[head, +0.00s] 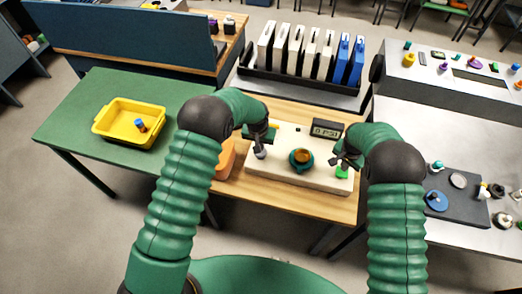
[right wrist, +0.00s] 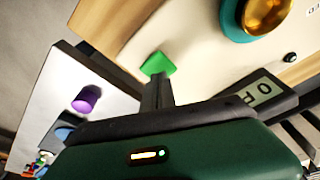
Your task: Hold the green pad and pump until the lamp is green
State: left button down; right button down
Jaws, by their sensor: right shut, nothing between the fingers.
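The green pad (head: 342,172) sits at the right end of a cream board (head: 286,174); it also shows in the right wrist view (right wrist: 158,63). My right gripper (head: 343,160) is shut and empty, its fingertips at the pad's edge; whether they press it I cannot tell. An amber dome (head: 302,155) in a teal ring stands mid-board; whether it is the lamp or the pump is unclear. My left gripper (head: 260,146) is over a small grey part (head: 260,153) at the board's left; its jaws are too small to read. No green light shows.
A dark display box (head: 327,128) stands at the board's back edge. An orange bin (head: 225,160) is left of the board, partly behind my left arm. A yellow tray (head: 130,122) is on the green table. A rack of white and blue holders (head: 310,55) stands behind.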

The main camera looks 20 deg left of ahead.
jog(key=shift+f, duration=0.1)
dwell(0.3)
jog(key=shift+f, duration=1)
pick_arm(q)
jog(key=shift+f, duration=1.35)
jog(key=shift+r, duration=1.15)
jog(key=shift+f, duration=0.1)
